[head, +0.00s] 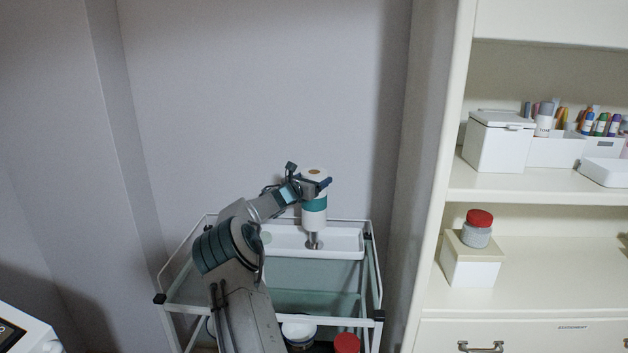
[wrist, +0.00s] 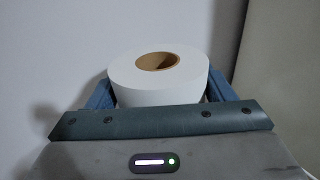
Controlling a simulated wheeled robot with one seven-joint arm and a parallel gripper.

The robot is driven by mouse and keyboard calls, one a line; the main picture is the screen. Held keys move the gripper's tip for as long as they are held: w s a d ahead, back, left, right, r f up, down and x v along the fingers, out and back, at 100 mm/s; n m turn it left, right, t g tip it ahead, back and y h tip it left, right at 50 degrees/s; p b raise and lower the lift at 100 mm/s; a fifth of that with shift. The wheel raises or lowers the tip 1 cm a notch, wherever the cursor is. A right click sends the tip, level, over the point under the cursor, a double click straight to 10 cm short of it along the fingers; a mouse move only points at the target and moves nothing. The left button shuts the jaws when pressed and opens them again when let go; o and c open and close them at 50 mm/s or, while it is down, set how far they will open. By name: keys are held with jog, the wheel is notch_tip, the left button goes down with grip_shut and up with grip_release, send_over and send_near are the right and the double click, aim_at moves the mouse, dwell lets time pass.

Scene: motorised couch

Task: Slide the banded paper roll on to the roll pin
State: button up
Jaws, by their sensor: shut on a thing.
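The banded paper roll (head: 314,213) is white with a teal band and stands upright. My gripper (head: 315,183) is shut on its upper part. In the wrist view the roll (wrist: 160,85) shows its brown open core at the top, between the two blue fingers of my gripper (wrist: 158,95). The grey metal roll pin (head: 313,241) stands in a white tray (head: 343,246) directly below the roll. Only its lower part and base show. I cannot tell whether its tip is inside the core.
The tray is on a white-framed trolley (head: 200,292) with glass shelves. A red-lidded jar (head: 346,344) and a white bowl (head: 299,331) are lower down. A cream shelf unit (head: 450,200) is at the right, with boxes and pens. A plain wall is behind.

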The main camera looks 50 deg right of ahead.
jog(key=shift+f+b, duration=2.45)
jog(key=shift+f, duration=0.5)
jog(key=shift+s+f, duration=0.1)
jog(key=shift+f, duration=0.3)
jog(key=o, duration=1.2)
jog(key=shift+f, duration=0.1)
jog(key=o, duration=0.4)
jog(key=shift+f, duration=0.1)
jog(key=shift+w, duration=0.25)
jog(key=shift+s+r, duration=0.15)
jog(key=shift+r, duration=0.4)
jog(key=s+d+r+b, duration=0.2)
jog(key=s+r+b, duration=0.1)
jog(key=s+r, duration=0.7)
jog(key=shift+s+d, duration=0.4)
jog(key=shift+s, duration=0.15)
